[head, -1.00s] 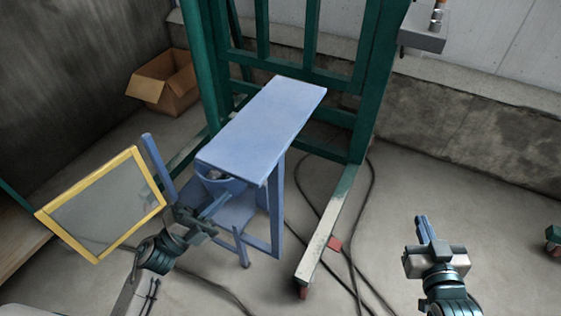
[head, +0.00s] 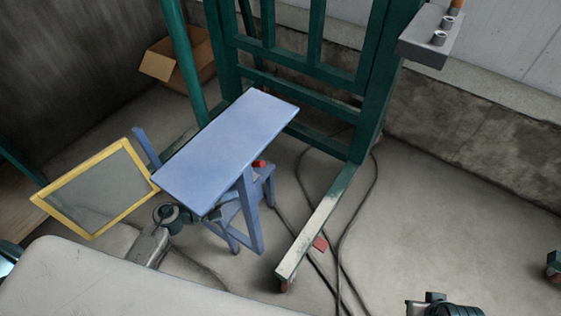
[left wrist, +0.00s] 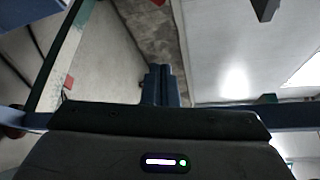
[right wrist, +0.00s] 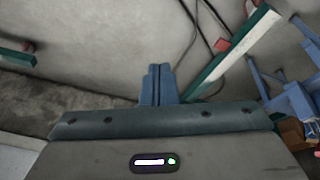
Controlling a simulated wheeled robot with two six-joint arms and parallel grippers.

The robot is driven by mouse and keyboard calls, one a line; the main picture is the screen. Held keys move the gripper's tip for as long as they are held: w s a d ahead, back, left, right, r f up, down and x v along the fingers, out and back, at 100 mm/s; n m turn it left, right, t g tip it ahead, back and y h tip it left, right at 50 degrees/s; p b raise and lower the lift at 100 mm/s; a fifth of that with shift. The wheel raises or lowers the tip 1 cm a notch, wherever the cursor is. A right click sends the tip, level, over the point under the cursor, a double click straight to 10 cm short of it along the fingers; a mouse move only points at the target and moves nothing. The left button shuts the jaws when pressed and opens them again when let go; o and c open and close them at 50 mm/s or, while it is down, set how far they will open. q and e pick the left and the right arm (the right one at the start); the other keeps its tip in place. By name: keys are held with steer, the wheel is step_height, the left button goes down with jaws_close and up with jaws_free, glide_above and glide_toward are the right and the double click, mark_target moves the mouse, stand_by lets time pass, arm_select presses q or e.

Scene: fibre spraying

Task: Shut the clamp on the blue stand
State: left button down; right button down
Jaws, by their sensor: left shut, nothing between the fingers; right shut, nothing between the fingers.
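The blue stand (head: 225,150) stands in front of the green frame, its flat top tilted in the head view. I cannot make out a clamp clearly; the top hides much of what is below. My left gripper reaches in from the left under the near edge of the top, mostly hidden there. Its fingers (left wrist: 160,85) are shut and empty in the left wrist view, with blue bars at both sides. My right gripper's fingers (right wrist: 157,85) are shut and empty, over bare floor, away from the stand (right wrist: 294,103).
A yellow-framed screen (head: 140,173) stands close left of the stand. The green frame (head: 360,130) rises behind, with a wheeled foot (head: 318,225) reaching forward on the right. Cables lie on the floor. A cardboard box (head: 160,68) is at the back left.

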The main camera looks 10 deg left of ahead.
arm_select(q)
steer(key=shift+w+d+f, duration=0.1)
steer(key=shift+w+d, duration=0.1)
steer(key=shift+w, duration=0.1)
arm_select(e)
steer(key=shift+w+d, duration=0.15)
steer(key=shift+d, duration=0.15)
arm_select(q)
steer(key=shift+s, duration=0.1)
arm_select(e)
steer(key=shift+r, duration=0.1)
